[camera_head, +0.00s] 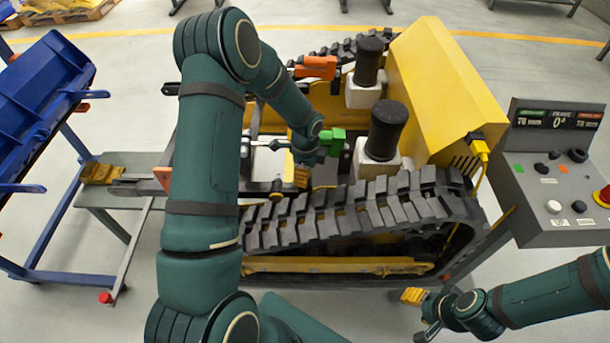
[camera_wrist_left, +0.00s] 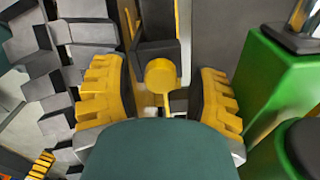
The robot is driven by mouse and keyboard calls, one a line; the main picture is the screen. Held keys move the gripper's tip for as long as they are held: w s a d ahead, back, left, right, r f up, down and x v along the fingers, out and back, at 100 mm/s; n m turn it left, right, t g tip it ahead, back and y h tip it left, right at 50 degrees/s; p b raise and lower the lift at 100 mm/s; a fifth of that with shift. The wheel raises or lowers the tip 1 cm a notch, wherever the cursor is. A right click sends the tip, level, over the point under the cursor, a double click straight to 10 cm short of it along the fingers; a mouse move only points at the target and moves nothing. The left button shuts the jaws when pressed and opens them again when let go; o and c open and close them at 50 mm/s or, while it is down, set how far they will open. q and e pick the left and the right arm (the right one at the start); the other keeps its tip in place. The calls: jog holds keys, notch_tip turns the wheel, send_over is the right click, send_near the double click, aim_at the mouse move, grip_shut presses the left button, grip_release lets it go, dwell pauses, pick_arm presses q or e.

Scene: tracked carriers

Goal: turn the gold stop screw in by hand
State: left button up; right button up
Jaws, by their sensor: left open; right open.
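The gold stop screw (camera_wrist_left: 161,75) shows a round yellow head in the left wrist view, in front of a dark block on the carrier. My left gripper (camera_head: 301,177) is low over the tracked carrier, just inside the near track. In the wrist view its two ribbed yellow fingers (camera_wrist_left: 160,95) stand open on either side of the screw head, with a gap at each side. I cannot make out the screw in the head view. My right gripper (camera_head: 418,315) is open and empty in front of the carrier, at the lower right.
A green block (camera_head: 332,141) stands close beside my left gripper. The near black track (camera_head: 340,213) runs along the front. Black cylinders (camera_head: 387,130) and a yellow housing (camera_head: 440,80) stand to the right. A control panel (camera_head: 560,175) is far right, a blue rack (camera_head: 45,90) far left.

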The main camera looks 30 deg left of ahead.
pick_arm(q)
jog(key=shift+f+n, duration=0.1)
jog(key=shift+n, duration=0.9)
jog(key=shift+n+b, duration=0.3)
jog(key=shift+n, duration=0.4)
jog(key=c, duration=1)
jog(key=m, duration=0.1)
jog(key=m+p, duration=0.1)
jog(key=m, duration=0.2)
jog(key=shift+r+m, duration=0.25)
jog(key=shift+m, duration=0.15)
jog(key=m+p, duration=0.2)
jog(key=m, duration=0.2)
jog(key=shift+f+m, duration=0.15)
jog(key=shift+m, duration=0.35)
